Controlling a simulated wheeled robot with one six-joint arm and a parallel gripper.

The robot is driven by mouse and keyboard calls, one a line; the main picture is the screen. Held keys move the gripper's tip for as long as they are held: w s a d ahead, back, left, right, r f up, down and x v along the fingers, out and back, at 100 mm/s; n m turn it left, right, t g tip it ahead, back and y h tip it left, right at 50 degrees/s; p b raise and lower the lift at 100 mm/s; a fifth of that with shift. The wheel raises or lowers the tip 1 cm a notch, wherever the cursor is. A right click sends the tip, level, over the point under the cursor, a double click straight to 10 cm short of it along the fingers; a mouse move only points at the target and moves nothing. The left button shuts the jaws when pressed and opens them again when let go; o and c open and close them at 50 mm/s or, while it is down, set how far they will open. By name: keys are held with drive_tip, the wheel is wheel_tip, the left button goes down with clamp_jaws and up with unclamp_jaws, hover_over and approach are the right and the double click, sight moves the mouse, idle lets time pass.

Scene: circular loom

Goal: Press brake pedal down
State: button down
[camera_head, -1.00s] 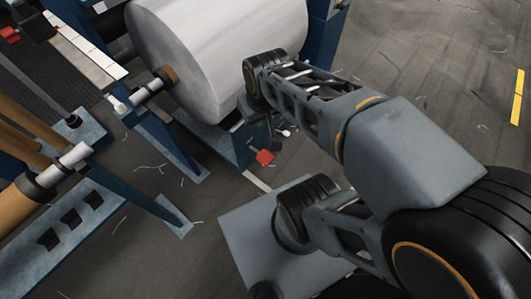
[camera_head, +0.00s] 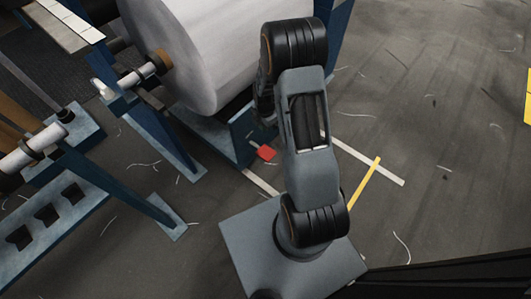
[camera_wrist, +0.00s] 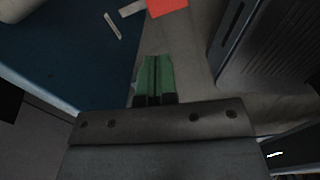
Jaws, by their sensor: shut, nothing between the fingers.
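The red brake pedal (camera_head: 264,152) sits low at the foot of the blue loom frame, below the big white roll, just left of my arm. In the wrist view, the red pedal (camera_wrist: 167,7) shows cut off at the top edge. My gripper (camera_wrist: 155,58) has its two green fingers together with nothing between them. The fingertips point toward the pedal, with a visible gap between. In the head view my gripper is hidden or too dark to make out beside my arm.
The white roll (camera_head: 195,50) and blue frame post (camera_head: 155,125) stand close to my arm on the left. A blue beam (camera_head: 45,225) lies at lower left. The grey floor (camera_head: 430,130) on the right is open, with tape lines and scraps.

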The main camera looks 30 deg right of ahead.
drive_tip(key=n, duration=0.2)
hover_over(267, 153)
drive_tip(key=f, duration=0.4)
drive_tip(key=shift+w+f, duration=0.25)
drive_tip(key=shift+w, duration=0.1)
drive_tip(key=shift+f+b, duration=0.1)
drive_tip(key=shift+b, duration=0.2)
wheel_tip(267, 153, down, 14)
drive_tip(key=b, duration=0.5)
drive_tip(key=shift+b, duration=0.3)
drive_tip(key=f+b, duration=0.1)
drive_tip(key=f, duration=0.1)
drive_tip(key=f+b, duration=0.1)
drive_tip(key=shift+s+d+f+b, duration=0.1)
drive_tip(key=shift+s+f+b, duration=0.1)
drive_tip(key=shift+f+b, duration=0.2)
drive_tip(key=shift+r, duration=0.1)
